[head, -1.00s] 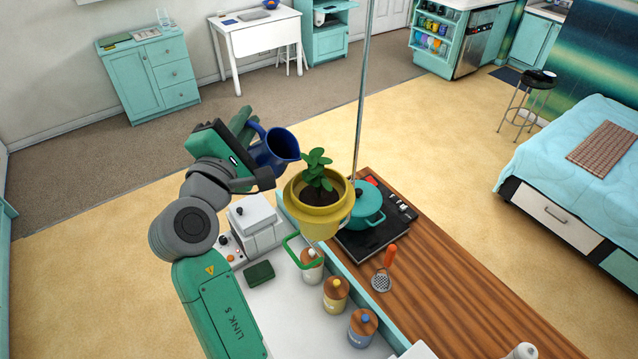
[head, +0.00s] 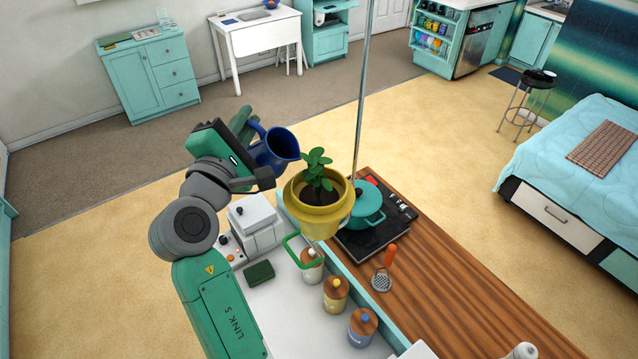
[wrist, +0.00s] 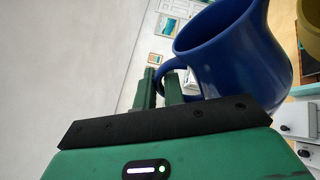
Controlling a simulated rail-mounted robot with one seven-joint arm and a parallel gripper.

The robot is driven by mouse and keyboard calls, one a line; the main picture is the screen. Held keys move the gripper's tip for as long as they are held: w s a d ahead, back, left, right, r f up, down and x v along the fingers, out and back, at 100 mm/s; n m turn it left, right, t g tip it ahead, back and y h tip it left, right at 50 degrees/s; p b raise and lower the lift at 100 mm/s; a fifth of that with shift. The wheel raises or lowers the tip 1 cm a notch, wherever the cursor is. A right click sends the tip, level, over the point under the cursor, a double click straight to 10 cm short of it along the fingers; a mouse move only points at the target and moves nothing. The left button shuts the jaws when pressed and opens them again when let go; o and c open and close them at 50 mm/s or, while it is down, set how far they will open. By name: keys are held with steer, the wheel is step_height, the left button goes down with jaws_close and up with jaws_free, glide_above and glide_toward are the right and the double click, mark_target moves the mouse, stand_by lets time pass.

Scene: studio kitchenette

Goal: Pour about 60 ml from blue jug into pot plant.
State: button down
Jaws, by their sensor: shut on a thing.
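The blue jug (head: 273,152) is held up in the air to the left of the pot plant, its spout side toward the plant. It looks slightly tilted toward the plant. My gripper (head: 248,128) is shut on the jug's handle; in the wrist view the fingers of my gripper (wrist: 160,88) close around the handle of the blue jug (wrist: 225,55). The pot plant (head: 318,205) is a yellow pot with dark soil and a green leafy stem. The jug's inside and any liquid are hidden in both views.
A teal pot (head: 367,212) sits on a black hob right behind the plant. Several lidded jars (head: 335,293), a dark green sponge-like block (head: 258,273) and a white appliance (head: 253,222) stand nearby. A thin vertical pole (head: 361,90) rises beside the plant.

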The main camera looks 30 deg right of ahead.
stand_by(0.4)
steer(key=w+a+f+n+y, duration=0.1)
steer(key=w+a+f+n, duration=0.3)
steer(key=f+n, duration=0.4)
steer(key=shift+w+a+f, duration=0.2)
steer(key=shift+w+f, duration=0.6)
steer(key=shift+w, duration=0.05)
